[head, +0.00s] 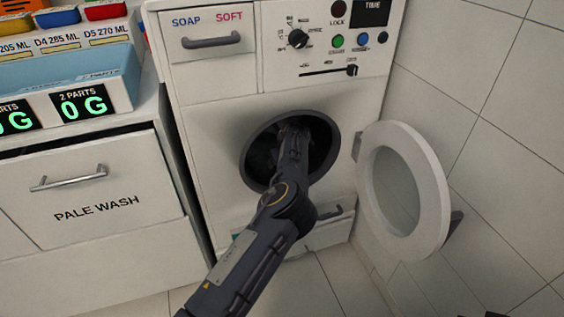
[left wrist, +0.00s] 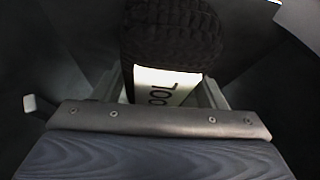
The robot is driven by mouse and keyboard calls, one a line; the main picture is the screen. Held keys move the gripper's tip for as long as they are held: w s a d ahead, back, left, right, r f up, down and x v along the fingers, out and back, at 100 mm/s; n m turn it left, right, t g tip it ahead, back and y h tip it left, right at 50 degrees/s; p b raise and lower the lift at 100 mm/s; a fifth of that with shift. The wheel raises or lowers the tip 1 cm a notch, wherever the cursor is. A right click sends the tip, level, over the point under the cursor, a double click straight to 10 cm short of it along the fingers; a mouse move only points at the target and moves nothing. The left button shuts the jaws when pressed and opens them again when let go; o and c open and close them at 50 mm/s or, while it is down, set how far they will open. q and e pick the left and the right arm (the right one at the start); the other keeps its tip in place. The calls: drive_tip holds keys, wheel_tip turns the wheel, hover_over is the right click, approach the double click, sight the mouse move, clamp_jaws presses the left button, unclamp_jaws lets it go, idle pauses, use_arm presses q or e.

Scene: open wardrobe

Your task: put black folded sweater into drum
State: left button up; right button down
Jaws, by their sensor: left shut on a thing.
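The black folded sweater (left wrist: 172,35) shows in the left wrist view as dark ribbed knit with a white lettered tag (left wrist: 168,82). My left gripper (left wrist: 163,92) is shut on it, its fingers on both sides of the tag. In the head view my left arm reaches through the round opening of the drum (head: 262,160). The gripper and sweater are hidden there by the arm and the dark interior. Dark grey walls surround the sweater in the wrist view. Whether the sweater touches the drum floor cannot be told. My right gripper is not in view.
The round washer door (head: 437,185) stands open to the right, near the tiled wall. The soap drawer (head: 211,65) is shut above the drum. A cabinet with a PALE WASH drawer (head: 130,190) and a blue scale (head: 125,75) stands at left.

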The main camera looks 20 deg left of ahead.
use_arm(q)
drive_tip(key=o, duration=1)
drive_tip(key=shift+f, duration=0.1)
